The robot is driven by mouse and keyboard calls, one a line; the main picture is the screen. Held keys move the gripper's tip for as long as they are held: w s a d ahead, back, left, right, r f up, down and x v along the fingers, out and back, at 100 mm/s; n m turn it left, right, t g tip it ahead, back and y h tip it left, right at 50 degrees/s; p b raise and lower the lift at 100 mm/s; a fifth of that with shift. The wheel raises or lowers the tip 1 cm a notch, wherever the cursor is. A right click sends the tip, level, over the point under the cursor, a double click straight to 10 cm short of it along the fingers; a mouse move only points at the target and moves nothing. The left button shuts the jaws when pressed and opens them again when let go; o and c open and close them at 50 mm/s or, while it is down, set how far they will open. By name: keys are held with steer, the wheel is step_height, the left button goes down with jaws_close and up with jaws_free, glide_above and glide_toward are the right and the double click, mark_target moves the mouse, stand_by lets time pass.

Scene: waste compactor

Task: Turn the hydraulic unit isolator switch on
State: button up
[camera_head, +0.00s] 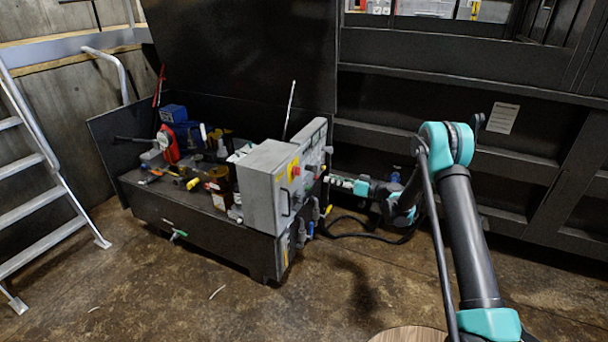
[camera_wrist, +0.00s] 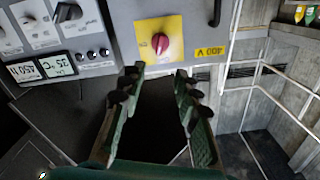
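The isolator switch is a red rotary knob (camera_wrist: 161,43) on a yellow plate (camera_wrist: 150,30), on a grey panel in the wrist view. It also shows small in the head view as a red spot (camera_head: 296,171) on the side of the grey control box (camera_head: 264,190). My gripper (camera_wrist: 157,80) is open and empty. Its two green fingers point toward the panel, with the tips just below the knob in the picture. The knob lies between the lines of the fingers. I cannot tell the gap in depth, and I see no contact.
A panel with dials, buttons and displays (camera_wrist: 55,68) lies left of the switch in the wrist view. A yellow 400 V label (camera_wrist: 208,53) is to its right. In the head view, a metal ladder (camera_head: 42,180) stands left and a dark raised lid (camera_head: 240,60) stands behind the unit.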

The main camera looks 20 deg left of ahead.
mark_target(297, 171)
steer(key=w+a, duration=0.1)
steer(key=a, duration=1.2)
steer(key=shift+a, duration=0.15)
steer(key=shift+c, duration=0.6)
jaws_close()
